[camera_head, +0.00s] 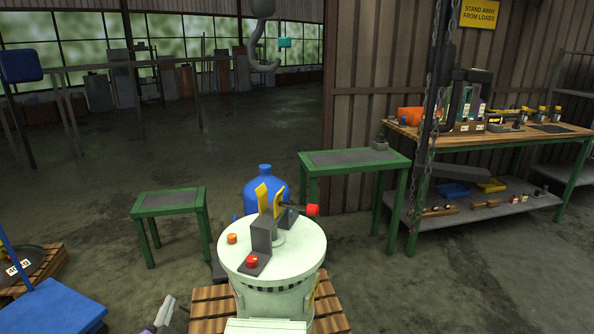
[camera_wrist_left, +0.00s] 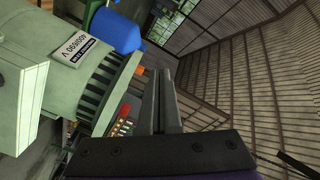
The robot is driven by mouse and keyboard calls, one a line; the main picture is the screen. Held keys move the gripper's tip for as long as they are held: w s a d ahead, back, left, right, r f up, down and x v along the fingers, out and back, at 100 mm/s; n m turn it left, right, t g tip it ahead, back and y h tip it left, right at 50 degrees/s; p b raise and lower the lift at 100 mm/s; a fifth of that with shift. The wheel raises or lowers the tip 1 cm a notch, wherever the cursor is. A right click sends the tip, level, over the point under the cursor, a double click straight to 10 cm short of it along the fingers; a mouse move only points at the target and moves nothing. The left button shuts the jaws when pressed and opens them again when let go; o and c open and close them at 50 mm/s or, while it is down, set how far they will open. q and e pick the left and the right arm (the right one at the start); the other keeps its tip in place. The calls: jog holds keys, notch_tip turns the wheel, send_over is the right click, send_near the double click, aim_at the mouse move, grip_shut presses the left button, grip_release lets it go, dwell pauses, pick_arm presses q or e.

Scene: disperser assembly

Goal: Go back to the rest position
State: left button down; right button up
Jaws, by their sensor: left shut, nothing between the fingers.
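My left gripper (camera_head: 166,308) shows small at the bottom edge of the head view, left of the round pale-green machine (camera_head: 262,285) and apart from it. In the left wrist view its two grey fingers (camera_wrist_left: 160,98) are together with nothing between them. The same machine (camera_wrist_left: 75,85) fills the left of that view, beside the fingers, with its vents and a label. On its lid stand a grey bracket with yellow plates (camera_head: 264,232), a red knob (camera_head: 252,261) and an orange knob (camera_head: 232,239). My right gripper is out of view.
A blue bottle (camera_head: 265,175) stands behind the machine. Small green tables stand at the left (camera_head: 170,199) and at the centre right (camera_head: 345,160). A wooden workbench (camera_head: 470,141) with tools is at the right. A blue surface (camera_head: 50,312) is at the lower left. Floor at lower right is clear.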

pick_arm(q)
jog(key=s+d+f+n+g+h, duration=0.1)
jog(key=s+d+f+n+g, duration=0.3)
jog(key=s, duration=0.8)
jog(key=s+d+f+n+g, duration=0.1)
jog(key=s+d+n+g, duration=0.35)
jog(key=s, duration=0.75)
jog(key=s+d+f+n+g+h, duration=0.1)
jog(key=s+d+f+g, duration=0.35)
jog(key=s, duration=0.75)
notch_tip(320, 180, up, 28)
jog(key=w+d+p, duration=0.2)
jog(key=p, duration=2.1)
jog(key=shift+d+t, duration=0.2)
jog(key=shift+t, duration=0.1)
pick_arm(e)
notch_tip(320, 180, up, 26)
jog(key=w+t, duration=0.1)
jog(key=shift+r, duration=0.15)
pick_arm(q)
jog(key=shift+f, duration=0.1)
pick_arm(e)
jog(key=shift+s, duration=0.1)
